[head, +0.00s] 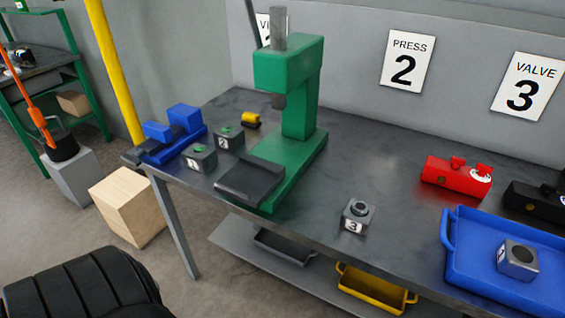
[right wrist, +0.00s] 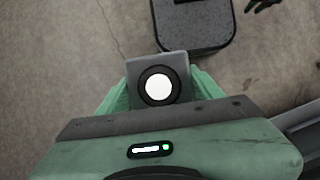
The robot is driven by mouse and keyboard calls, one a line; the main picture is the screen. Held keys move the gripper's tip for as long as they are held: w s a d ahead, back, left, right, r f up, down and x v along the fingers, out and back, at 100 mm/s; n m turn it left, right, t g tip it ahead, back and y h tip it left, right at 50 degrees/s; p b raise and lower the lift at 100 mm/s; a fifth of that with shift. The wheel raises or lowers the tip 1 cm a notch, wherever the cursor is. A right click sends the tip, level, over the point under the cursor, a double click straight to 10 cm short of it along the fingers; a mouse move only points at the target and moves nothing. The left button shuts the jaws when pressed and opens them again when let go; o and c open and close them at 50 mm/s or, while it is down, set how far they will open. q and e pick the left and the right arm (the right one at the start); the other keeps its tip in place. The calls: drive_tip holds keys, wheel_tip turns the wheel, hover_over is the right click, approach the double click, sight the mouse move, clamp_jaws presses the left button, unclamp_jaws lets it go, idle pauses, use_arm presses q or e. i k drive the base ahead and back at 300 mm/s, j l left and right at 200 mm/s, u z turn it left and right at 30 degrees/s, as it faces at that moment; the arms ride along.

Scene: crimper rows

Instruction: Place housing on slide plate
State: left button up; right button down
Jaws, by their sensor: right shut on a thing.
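In the right wrist view my right gripper (right wrist: 160,95) is shut on a grey block-like housing (right wrist: 174,62). A black ring around a bright white centre faces the camera; no number shows. In the head view the green press (head: 300,85) stands on the bench, with a dark flat slide plate (head: 249,180) at its front. No housing sits on the plate. Other grey housings are on the bench: 1 (head: 199,164) and 2 (head: 229,143) with green tops, and 3 (head: 354,228) with a dark ring.
A blue tray (head: 447,265) at right holds another grey housing (head: 518,270). A red valve body (head: 450,178) and a black one (head: 535,205) lie behind it. A blue fixture (head: 175,140) and small yellow part (head: 251,119) are left of the press. The bench (head: 365,150) right of the press is mostly clear.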

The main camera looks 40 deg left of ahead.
sight(250, 178)
drive_tip(key=j+z, duration=0.15)
drive_tip(key=j, duration=0.25)
drive_tip(key=j+z, duration=0.15)
drive_tip(key=j, duration=0.25)
drive_tip(key=k+j+z, duration=0.15)
drive_tip(key=j, duration=0.25)
drive_tip(key=j+z, duration=0.15)
drive_tip(key=j, duration=0.25)
drive_tip(key=k+j+z, duration=0.15)
drive_tip(key=j, duration=0.2)
drive_tip(key=k+j+z, duration=0.15)
drive_tip(key=j, duration=0.2)
drive_tip(key=k+j, duration=0.15)
drive_tip(key=j, duration=0.25)
drive_tip(key=k+j, duration=0.15)
drive_tip(key=j, duration=0.3)
drive_tip(key=k+j, duration=0.15)
drive_tip(key=j, duration=0.25)
drive_tip(key=k+j, duration=0.15)
drive_tip(key=j, duration=0.25)
drive_tip(key=k+j+z, duration=0.1)
drive_tip(key=j, duration=0.3)
drive_tip(key=k+j, duration=0.2)
drive_tip(key=j, duration=0.25)
drive_tip(key=i+j, duration=0.3)
